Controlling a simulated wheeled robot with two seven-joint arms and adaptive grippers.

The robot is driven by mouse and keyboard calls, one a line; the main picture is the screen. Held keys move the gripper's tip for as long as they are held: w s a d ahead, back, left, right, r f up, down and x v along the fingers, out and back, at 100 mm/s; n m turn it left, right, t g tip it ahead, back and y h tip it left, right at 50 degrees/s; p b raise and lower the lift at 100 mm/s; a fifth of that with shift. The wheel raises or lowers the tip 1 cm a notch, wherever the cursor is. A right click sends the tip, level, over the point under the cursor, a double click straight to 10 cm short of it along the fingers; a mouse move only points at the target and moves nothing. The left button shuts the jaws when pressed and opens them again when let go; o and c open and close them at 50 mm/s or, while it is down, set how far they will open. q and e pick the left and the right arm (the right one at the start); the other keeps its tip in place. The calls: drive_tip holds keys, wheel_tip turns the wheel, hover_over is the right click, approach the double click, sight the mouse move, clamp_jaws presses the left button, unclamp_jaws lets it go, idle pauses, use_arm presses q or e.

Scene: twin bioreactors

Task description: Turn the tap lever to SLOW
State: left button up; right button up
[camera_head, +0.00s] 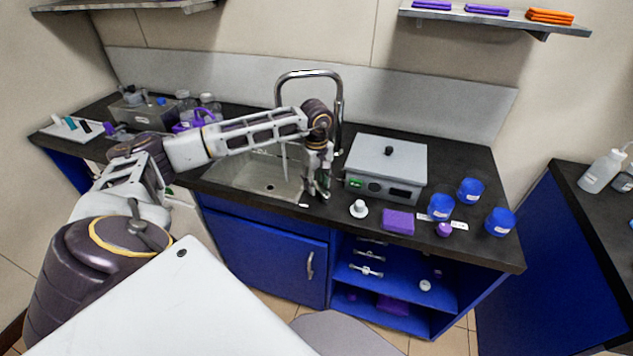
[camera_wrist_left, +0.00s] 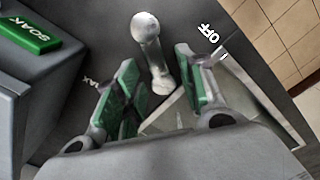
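The tap is a tall chrome arch (camera_head: 310,74) over the sink (camera_head: 240,172). A thin pale streak hangs below its spout. In the left wrist view the tap lever (camera_wrist_left: 148,45) is a pale grey stick with a rounded end. I cannot read a SLOW mark. My left gripper (camera_head: 320,184), with green pads in the left wrist view (camera_wrist_left: 158,75), is open, one finger on each side of the lever's lower part. I cannot tell whether either touches it. My right gripper is not in view.
A grey lidded box (camera_head: 388,165) with a green SOAK panel (camera_wrist_left: 30,36) stands right of the tap. Blue jars (camera_head: 440,206), a purple block (camera_head: 398,221) and a small white item (camera_head: 358,208) are near the front edge. A shelf (camera_head: 500,22) hangs above.

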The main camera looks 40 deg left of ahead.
sight(317, 185)
use_arm(q)
wheel_tip(317, 185, up, 12)
idle(0.9)
drive_tip(key=shift+f, duration=0.1)
idle(0.6)
